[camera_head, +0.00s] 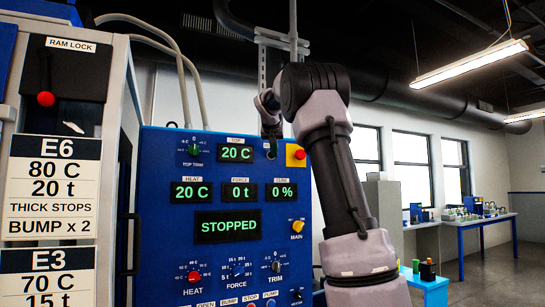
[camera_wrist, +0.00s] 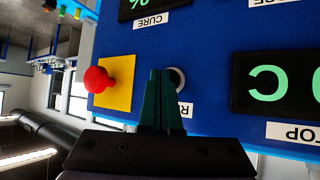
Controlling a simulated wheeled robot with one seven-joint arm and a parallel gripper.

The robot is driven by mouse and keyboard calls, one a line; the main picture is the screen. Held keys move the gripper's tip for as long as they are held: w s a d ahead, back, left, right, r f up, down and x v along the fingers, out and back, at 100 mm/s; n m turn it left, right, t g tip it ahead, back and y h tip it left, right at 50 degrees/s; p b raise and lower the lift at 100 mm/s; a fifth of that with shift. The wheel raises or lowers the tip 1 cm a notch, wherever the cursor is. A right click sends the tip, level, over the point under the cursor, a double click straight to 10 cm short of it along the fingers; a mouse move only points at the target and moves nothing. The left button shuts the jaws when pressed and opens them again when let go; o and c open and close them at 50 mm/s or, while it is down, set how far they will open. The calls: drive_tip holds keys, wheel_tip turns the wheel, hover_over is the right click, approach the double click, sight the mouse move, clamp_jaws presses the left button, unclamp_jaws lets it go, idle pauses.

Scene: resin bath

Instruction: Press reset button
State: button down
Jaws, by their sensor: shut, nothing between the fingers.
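The blue control panel (camera_head: 160,155) carries several dials, displays and buttons. In the wrist view, which is upside down, a small round dark button with a pale ring (camera_wrist: 178,80) sits on the panel, with a partly covered white label beginning with R (camera_wrist: 186,110) beside it. My gripper (camera_wrist: 160,75) is shut and empty, its green fingers together. The fingertips overlap the button's edge in the picture; I cannot tell whether they touch it. In the head view my gripper (camera_head: 271,150) is at the panel's upper right, and my wrist hides most of that spot.
A red mushroom button on a yellow plate (camera_wrist: 112,98) sits close beside my fingers. The TOP display (camera_head: 235,153) reads 20 C, and a larger display (camera_head: 228,226) reads STOPPED. A grey machine with a red-knobbed RAM LOCK lever (camera_head: 46,99) stands at left. Benches stand far right.

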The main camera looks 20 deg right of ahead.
drive_tip(key=shift+w, duration=0.2)
drive_tip(key=shift+s, duration=0.1)
idle(0.4)
drive_tip(key=shift+s, duration=0.8)
drive_tip(key=shift+s+d, duration=0.1)
drive_tip(key=shift+s, duration=2.4)
drive_tip(key=s+a+f+y, duration=0.2)
drive_tip(key=s+a+f, duration=0.4)
drive_tip(key=s, duration=0.5)
drive_tip(key=s+a+f+n+g+y, duration=0.1)
drive_tip(key=s+a+f+y, duration=0.1)
drive_tip(key=s+a+f, duration=0.4)
drive_tip(key=s+a+f+g+y, duration=0.1)
drive_tip(key=s+a+f+y, duration=0.2)
drive_tip(key=s+f, duration=1)
drive_tip(key=s+a, duration=0.3)
drive_tip(key=s, duration=0.1)
drive_tip(key=shift+s, duration=0.4)
